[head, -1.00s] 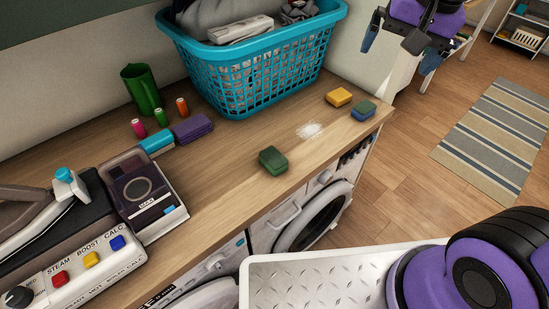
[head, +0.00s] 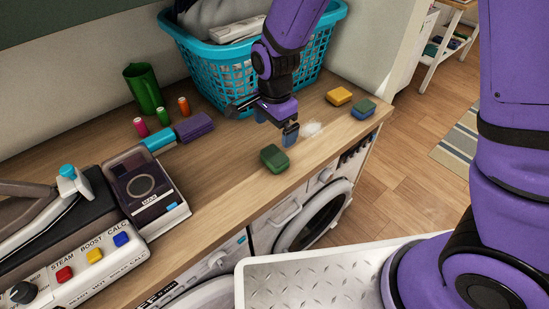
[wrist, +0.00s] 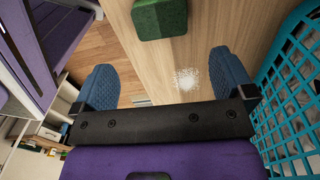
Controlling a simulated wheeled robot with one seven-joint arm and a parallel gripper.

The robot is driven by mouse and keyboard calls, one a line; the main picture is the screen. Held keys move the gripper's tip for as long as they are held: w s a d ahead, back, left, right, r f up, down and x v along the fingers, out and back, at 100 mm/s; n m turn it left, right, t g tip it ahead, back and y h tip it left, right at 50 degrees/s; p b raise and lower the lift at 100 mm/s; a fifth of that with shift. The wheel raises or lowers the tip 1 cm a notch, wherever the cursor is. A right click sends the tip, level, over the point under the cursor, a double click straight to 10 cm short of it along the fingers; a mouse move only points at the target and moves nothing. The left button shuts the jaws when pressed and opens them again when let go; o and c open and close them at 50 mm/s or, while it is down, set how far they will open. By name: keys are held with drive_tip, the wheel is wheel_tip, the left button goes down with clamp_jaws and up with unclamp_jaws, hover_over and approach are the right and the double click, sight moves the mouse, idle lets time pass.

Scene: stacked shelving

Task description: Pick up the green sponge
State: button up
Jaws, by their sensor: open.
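The green sponge (head: 274,158) lies on the wooden counter near its front edge, left of a white powdery patch. It also shows at the top of the wrist view (wrist: 159,18), ahead of the fingertips and apart from them. My gripper (head: 270,122) is above the counter, behind and close to the sponge in the head view. Its two blue fingers are spread wide, with nothing between them but counter and floor in the wrist view (wrist: 165,78).
A teal laundry basket (head: 212,80) stands close behind my gripper. A yellow sponge (head: 339,96) and a blue-green sponge (head: 363,109) lie to the right. A purple brush (head: 194,127), small bottles and a green jug (head: 143,88) are left. White powder (head: 313,129) lies on the counter.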

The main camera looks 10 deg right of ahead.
sight(274, 155)
wheel_tip(274, 155, down, 10)
drive_tip(key=shift+f, duration=0.25)
idle(0.5)
drive_tip(key=c, duration=0.8)
